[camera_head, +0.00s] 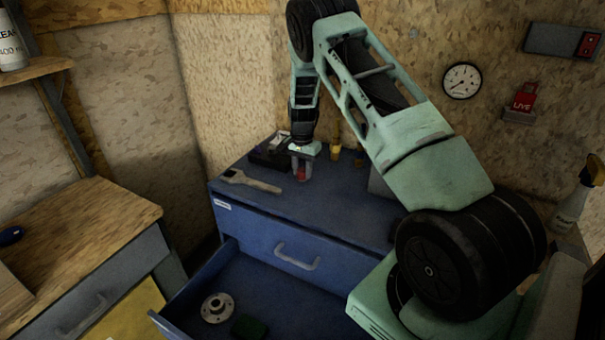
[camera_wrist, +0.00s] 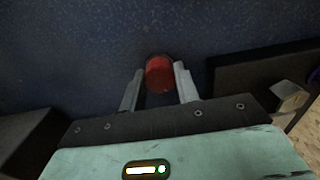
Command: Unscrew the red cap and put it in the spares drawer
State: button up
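The red cap (camera_wrist: 159,74) shows between my fingertips in the wrist view. It also shows as a small red patch (camera_head: 302,173) low between the fingers in the head view, over the blue cabinet top. What it sits on is hidden. My gripper (camera_wrist: 159,70) points down, one finger on each side of the cap. The fingers are very close to its sides, but I cannot tell whether they press on it. A blue drawer (camera_head: 185,298) stands pulled out at the lower left of the cabinet; I cannot read any label naming it as the spares drawer.
The open drawer holds a grey flanged disc (camera_head: 217,308) and a dark green item (camera_head: 250,327). A wrench (camera_head: 250,181) lies on the cabinet top (camera_head: 340,205), left of my gripper. A black tray (camera_head: 268,158) and small yellow-topped items stand behind. A closed drawer front has a handle (camera_head: 296,258).

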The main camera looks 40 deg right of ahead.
jog(key=shift+c, duration=1)
jog(key=shift+f+n+b, duration=0.1)
jog(key=shift+n+b, duration=0.2)
jog(key=shift+n, duration=0.6)
jog(key=n, duration=0.3)
jog(key=shift+n+b, duration=0.3)
jog(key=shift+b, duration=0.05)
jog(key=n, duration=0.3)
jog(key=shift+n, duration=0.3)
jog(key=n, duration=1)
jog(key=shift+n, duration=0.3)
